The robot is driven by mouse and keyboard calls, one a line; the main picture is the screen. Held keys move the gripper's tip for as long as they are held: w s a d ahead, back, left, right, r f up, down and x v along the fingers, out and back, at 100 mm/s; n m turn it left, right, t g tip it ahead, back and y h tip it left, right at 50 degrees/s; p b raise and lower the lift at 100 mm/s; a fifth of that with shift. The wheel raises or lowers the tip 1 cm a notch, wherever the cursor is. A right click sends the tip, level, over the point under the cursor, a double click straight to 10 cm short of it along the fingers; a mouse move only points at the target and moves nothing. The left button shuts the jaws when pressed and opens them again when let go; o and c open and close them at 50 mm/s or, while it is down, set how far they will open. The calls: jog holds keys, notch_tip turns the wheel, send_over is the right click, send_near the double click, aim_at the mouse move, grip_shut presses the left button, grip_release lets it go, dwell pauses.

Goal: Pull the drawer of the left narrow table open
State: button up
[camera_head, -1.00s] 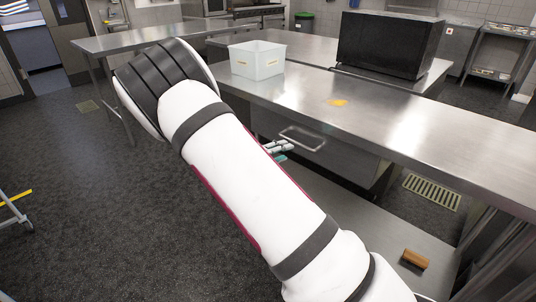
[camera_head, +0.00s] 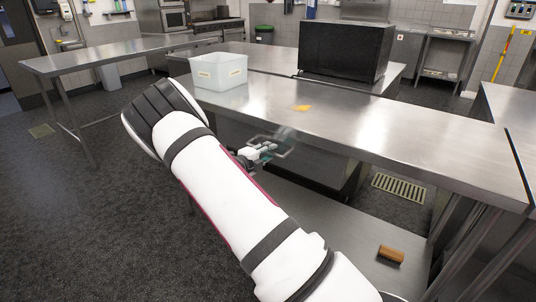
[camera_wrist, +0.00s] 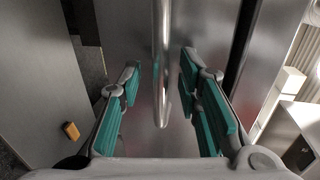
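The metal drawer front (camera_wrist: 205,25) fills the middle of the wrist view. Its bar handle (camera_wrist: 162,60) runs from the top edge down to a bend between my gripper's fingers. My gripper (camera_wrist: 158,85) is open, with teal pads on either side of the bar and a visible gap at each side. In the head view, my gripper (camera_head: 262,151) is at the handle (camera_head: 286,143), below the front edge of the steel table (camera_head: 365,125). The fingers and handle overlap there, and the drawer is partly hidden by my arm.
A white bin (camera_head: 218,72), a black box (camera_head: 345,50) and a yellow patch (camera_head: 302,108) are on the tabletops. A brown block (camera_head: 391,254) lies on the lower shelf (camera_head: 340,235). Another steel table (camera_head: 130,52) stands at the back left. The floor at left is clear.

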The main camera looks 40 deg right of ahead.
jog(key=shift+w+d+f, duration=0.1)
jog(key=shift+w+d, duration=0.05)
jog(key=shift+d, duration=0.2)
jog(key=shift+c, duration=0.5)
grip_shut()
jog(key=f+p+v, duration=0.2)
jog(key=f+v, duration=0.1)
jog(key=v, duration=1.1)
jog(key=a+f+p+v, duration=0.1)
jog(key=f+p+v, duration=0.2)
jog(key=v, duration=1)
jog(key=shift+s+a+r, duration=0.15)
jog(key=shift+s+a, duration=0.2)
jog(key=shift+a, duration=0.1)
jog(key=shift+o, duration=0.5)
grip_release()
